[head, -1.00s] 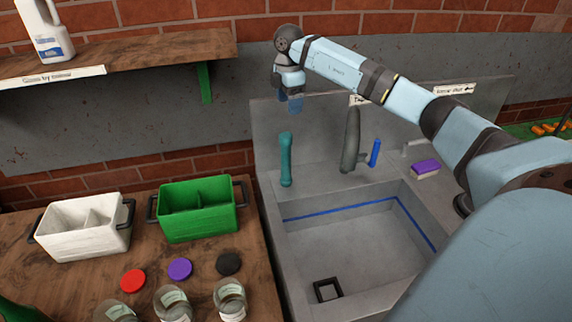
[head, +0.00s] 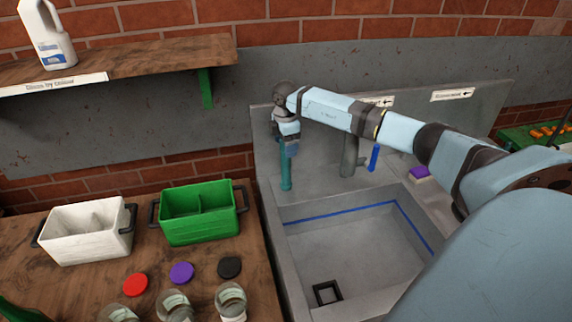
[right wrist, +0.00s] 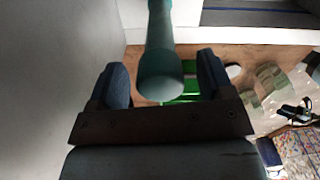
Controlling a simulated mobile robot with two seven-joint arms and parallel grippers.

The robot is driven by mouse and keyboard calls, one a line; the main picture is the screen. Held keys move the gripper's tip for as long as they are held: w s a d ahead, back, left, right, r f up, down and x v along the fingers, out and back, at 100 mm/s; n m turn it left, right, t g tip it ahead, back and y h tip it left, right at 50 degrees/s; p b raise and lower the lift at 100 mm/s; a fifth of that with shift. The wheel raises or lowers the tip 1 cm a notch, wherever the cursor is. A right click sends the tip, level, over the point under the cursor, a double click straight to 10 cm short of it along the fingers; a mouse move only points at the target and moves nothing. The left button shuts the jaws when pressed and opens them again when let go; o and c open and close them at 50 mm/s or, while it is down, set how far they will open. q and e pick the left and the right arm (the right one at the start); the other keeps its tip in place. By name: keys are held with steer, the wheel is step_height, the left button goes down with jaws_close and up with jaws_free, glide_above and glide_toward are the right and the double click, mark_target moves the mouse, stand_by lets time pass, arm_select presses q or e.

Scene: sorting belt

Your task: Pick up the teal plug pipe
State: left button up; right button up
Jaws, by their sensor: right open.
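The teal plug pipe (head: 286,172) stands upright on the sink's back ledge at its left end. My right gripper (head: 291,148) is at the pipe's upper part in the head view and hides its top. In the right wrist view the teal pipe (right wrist: 160,65) lies between the two open fingers of the right gripper (right wrist: 162,82), with gaps on both sides. The fingers do not appear to touch it. My left gripper is not in view.
The sink basin (head: 350,250) is empty. A grey tap (head: 349,157), a blue upright piece (head: 374,157) and a purple sponge (head: 419,173) are right of the pipe. A green crate (head: 198,222) and a white crate (head: 85,242) stand left, behind jars and lids.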

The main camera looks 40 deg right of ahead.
jaws_close()
steer(key=shift+r, duration=0.15)
